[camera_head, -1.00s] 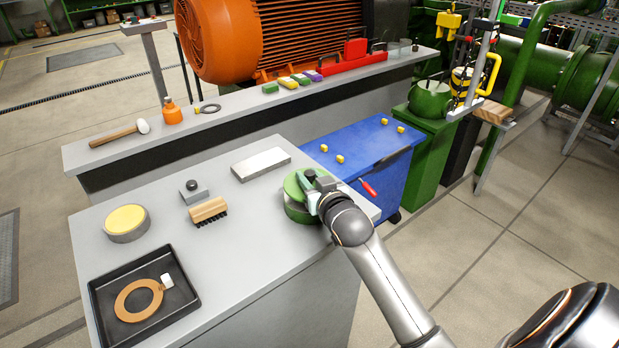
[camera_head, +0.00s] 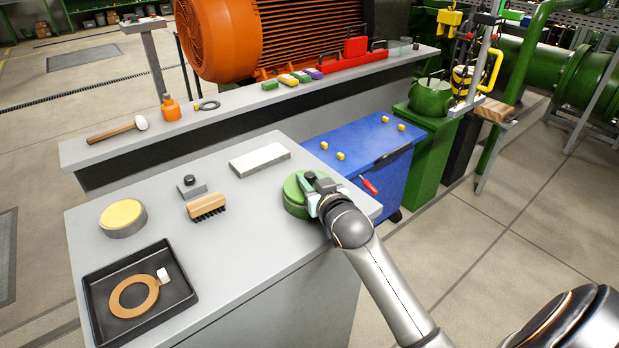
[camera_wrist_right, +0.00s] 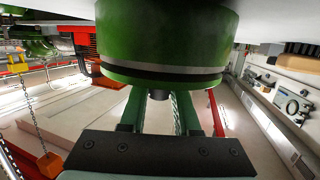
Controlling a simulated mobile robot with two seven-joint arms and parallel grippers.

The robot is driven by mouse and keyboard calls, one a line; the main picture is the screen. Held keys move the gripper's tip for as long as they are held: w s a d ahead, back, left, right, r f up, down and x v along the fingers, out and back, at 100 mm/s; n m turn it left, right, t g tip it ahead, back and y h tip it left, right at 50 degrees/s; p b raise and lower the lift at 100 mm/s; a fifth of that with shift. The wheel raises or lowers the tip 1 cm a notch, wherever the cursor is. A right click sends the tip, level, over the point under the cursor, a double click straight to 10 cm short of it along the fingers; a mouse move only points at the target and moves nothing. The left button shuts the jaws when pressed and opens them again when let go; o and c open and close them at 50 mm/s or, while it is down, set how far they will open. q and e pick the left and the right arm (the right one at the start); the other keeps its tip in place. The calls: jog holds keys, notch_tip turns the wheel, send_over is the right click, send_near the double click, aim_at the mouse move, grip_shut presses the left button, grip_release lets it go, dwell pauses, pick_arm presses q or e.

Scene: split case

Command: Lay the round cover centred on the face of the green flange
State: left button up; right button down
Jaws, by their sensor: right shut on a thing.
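The green round cover (camera_head: 292,188) is at the right end of the grey table, under my right gripper (camera_head: 316,187). In the right wrist view the cover (camera_wrist_right: 160,82) is a flat green disc with a dark knob, and the gripper (camera_wrist_right: 158,112) is shut on that knob. The green flange (camera_head: 295,208) is directly against the cover's far side; it shows in the wrist view as a wide green cylinder (camera_wrist_right: 165,35). A dark band lies between them. They look roughly in line, but I cannot tell whether they touch. My left gripper is not in view.
On the table are a grey block (camera_head: 260,159), a brush (camera_head: 207,207), a small knobbed block (camera_head: 190,188), a yellow-topped round part (camera_head: 123,217) and a black tray (camera_head: 182,300) with a copper ring (camera_head: 125,307). A blue cabinet (camera_head: 370,155) stands behind right.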

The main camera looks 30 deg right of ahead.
jog(key=shift+f, duration=0.15)
jog(key=c, duration=0.6)
grip_release()
jog(key=shift+o, duration=0.2)
jog(key=shift+f, duration=0.25)
jog(key=shift+s+r, duration=0.1)
jog(key=shift+s, duration=0.2)
jog(key=v, duration=1)
jog(key=shift+s, duration=0.2)
jog(key=shift+v, duration=0.85)
jog(key=shift+r, duration=0.1)
